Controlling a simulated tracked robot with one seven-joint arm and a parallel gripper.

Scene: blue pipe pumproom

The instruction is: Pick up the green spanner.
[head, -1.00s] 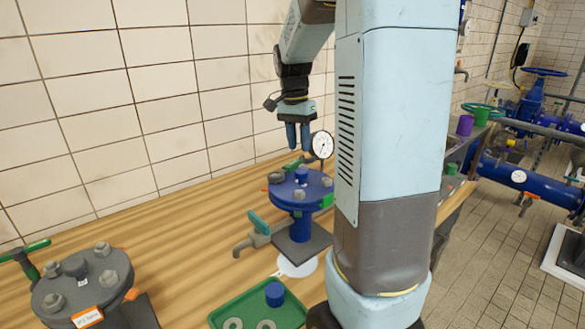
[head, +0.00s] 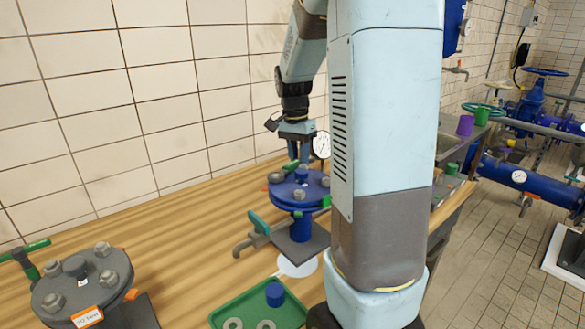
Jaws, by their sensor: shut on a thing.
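The green spanner (head: 291,166) shows as a short green piece at the back of the blue flanged vessel (head: 297,188) on the bench in the head view. My gripper (head: 299,160) points down over the back of the vessel, with its blue fingers shut on the spanner. The fingers and the vessel's bolts hide part of the spanner. I cannot tell whether it is clear of the flange.
A pressure gauge (head: 321,145) stands close to the right of my gripper. A tap with a green handle (head: 258,225) is in front of the vessel. A green tray (head: 240,310) and a grey flanged vessel (head: 80,285) are nearer. The bench's left middle is clear.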

